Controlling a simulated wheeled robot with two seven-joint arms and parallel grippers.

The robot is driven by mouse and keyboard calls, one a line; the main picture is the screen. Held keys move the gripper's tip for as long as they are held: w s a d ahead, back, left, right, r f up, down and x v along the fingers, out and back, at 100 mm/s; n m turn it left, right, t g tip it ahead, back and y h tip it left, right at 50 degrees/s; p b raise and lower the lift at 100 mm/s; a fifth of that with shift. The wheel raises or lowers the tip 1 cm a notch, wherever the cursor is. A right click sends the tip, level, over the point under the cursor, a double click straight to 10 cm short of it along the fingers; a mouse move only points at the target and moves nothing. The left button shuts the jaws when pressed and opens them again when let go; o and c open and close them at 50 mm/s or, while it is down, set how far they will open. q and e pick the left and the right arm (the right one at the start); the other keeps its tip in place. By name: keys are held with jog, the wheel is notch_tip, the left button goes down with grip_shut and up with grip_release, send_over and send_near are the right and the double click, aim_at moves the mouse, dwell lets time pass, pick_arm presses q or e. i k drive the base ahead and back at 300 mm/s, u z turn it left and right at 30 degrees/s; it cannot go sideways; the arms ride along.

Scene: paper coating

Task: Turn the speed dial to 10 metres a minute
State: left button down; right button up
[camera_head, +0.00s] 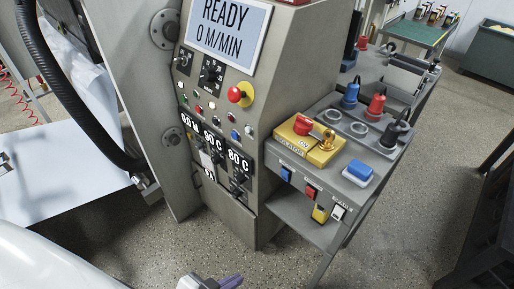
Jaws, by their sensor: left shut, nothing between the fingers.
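The speed dial is most likely the black knob (211,73) with white scale marks, on the grey control cabinet (247,105) just under the display; its setting is too small to read. The display (225,28) reads READY and 0 M/MIN. My left gripper (228,281) shows only in part at the bottom edge, shut and empty, with purplish fingertips. It is well below the dial and apart from the cabinet. My right gripper is not in view.
Below are small lamps, black readouts (212,143) and more knobs. A side shelf (340,172) holds a yellow box (305,140) and several coloured plugs. Speckled floor (400,225) is clear at the right.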

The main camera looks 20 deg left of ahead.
aim_at(207, 75)
jog(key=z, duration=1.45)
jog(key=k, duration=1.65)
jog(key=u, duration=2.4)
jog(key=i, duration=1)
jog(key=u, duration=0.05)
